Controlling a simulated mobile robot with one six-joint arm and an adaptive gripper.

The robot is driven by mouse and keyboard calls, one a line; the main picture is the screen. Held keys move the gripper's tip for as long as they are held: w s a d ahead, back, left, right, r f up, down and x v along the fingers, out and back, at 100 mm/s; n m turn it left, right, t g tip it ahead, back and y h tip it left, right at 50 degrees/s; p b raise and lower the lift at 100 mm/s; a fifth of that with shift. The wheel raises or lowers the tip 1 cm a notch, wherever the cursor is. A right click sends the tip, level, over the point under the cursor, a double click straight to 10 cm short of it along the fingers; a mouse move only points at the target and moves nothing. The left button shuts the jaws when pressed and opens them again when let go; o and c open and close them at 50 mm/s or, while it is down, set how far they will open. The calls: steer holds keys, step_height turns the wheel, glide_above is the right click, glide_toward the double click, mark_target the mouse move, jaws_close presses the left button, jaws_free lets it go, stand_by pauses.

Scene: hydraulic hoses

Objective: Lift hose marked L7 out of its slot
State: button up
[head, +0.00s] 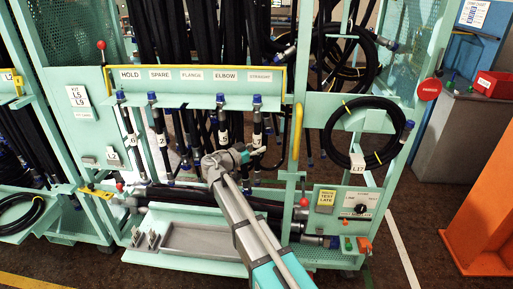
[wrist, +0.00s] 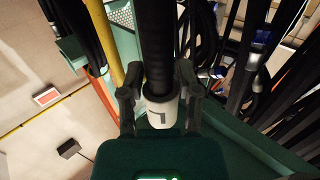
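A row of black hoses with blue caps hangs from the mint rack's slotted shelf (head: 180,101) in the head view. The rightmost hose (head: 257,120), below the STRAIGHT label, has a white tag. My gripper (head: 256,152) is at this hose, around its tagged part. In the wrist view, my gripper's fingers (wrist: 159,85) stand on either side of the black hose (wrist: 157,45) and its white tag (wrist: 161,112). Narrow gaps seem to show beside the hose, so the fingers look open. Only part of the tag's dark mark shows; I cannot read it fully.
Other hoses hang left along the shelf, including one under ELBOW (head: 221,125). A yellow upright handle (head: 297,131) stands close on the right. A coiled hose tagged L17 (head: 357,163) hangs farther right. A grey tray (head: 200,240) lies below.

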jaws_close()
steer(key=shift+r, duration=0.15)
steer(key=shift+r+p, duration=0.15)
steer(key=shift+p, duration=0.15)
steer(key=shift+s+r, duration=0.1)
steer(key=shift+s, duration=0.05)
steer(key=s, duration=1.7)
steer(key=shift+s+a, duration=0.35)
